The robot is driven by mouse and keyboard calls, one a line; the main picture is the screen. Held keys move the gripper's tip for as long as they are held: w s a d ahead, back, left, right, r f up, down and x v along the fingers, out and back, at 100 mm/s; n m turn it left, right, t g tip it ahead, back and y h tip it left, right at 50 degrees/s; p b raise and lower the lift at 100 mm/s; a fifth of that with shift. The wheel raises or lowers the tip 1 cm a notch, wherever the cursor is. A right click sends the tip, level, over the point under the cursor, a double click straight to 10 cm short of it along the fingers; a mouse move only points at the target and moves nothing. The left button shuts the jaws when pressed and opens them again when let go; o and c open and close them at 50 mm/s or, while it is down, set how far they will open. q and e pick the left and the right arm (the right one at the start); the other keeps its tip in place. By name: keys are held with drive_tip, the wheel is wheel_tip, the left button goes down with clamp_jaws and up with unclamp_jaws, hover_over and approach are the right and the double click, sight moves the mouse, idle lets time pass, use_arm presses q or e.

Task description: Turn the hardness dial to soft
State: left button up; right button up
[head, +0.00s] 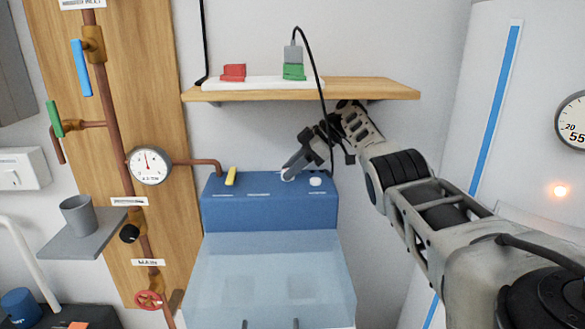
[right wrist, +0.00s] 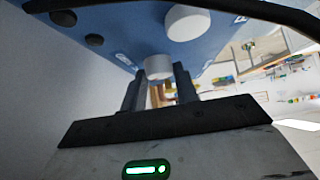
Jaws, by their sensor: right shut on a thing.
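A blue unit (head: 270,211) stands against the wall under the shelf, with a row of controls on its top. My right gripper (head: 288,173) reaches down to a white dial in the middle of that row. In the right wrist view the white dial (right wrist: 158,67) sits between the two fingertips, and the gripper is shut on it. A second white dial (head: 316,182) is just to the right; a white dial also shows in the right wrist view (right wrist: 188,22). The labels are too small to read, so I cannot tell which is hardness. My left gripper is not in view.
A yellow lever (head: 231,176) stands on the unit's left. The wooden shelf (head: 360,86) overhangs my right wrist, with a black cable (head: 316,72) hanging close by. A pressure gauge (head: 149,165) and pipes are at left. A white tank (head: 500,130) is at right.

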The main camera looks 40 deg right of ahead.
idle(0.4)
drive_tip(key=o, duration=1)
drive_tip(key=shift+m, duration=0.3)
